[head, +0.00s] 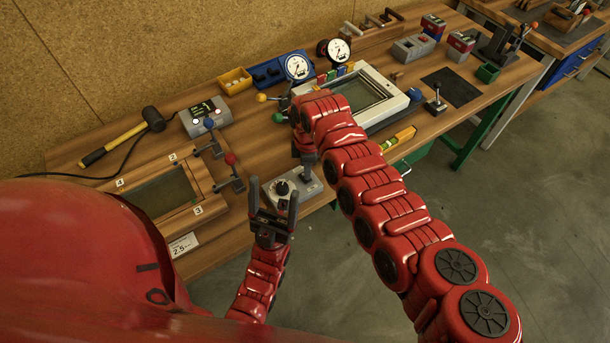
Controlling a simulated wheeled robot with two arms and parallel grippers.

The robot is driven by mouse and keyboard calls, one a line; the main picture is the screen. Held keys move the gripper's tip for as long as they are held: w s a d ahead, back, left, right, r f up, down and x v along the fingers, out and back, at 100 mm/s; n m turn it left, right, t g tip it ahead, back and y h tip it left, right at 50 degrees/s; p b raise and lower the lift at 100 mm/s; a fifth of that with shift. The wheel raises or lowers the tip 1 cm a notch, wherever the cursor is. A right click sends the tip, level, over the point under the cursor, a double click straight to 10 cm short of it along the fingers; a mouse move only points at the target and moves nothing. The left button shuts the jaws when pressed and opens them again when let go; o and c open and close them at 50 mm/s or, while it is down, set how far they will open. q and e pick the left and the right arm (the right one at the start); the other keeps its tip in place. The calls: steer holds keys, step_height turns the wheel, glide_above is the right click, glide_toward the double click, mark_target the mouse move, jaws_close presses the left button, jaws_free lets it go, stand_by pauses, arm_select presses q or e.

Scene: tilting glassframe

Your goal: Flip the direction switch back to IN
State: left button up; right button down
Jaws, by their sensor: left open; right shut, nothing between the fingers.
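A light grey control box (311,187) with a black knob (283,187) lies near the bench's front edge. I take the knob for the direction switch, but no IN or OUT marking is readable. My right gripper (305,174) points down at the box's far side, shut and empty; I cannot tell whether it touches the box. My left gripper (273,196) is open and empty, fingers up, in front of the box. Its fingers cover part of the box from this view.
A wooden frame with a glass pane (163,193) and coloured-knob clamps lies left of the box.

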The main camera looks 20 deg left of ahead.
steer(key=shift+f+b, duration=0.85)
steer(key=shift+f, duration=0.15)
stand_by(0.4)
steer(key=shift+s+r, duration=0.1)
steer(key=shift+r, duration=0.1)
step_height(320, 180, up, 2)
steer(key=shift+p, duration=0.85)
steer(key=shift+r+p, duration=0.95)
steer(key=shift+r, duration=1.4)
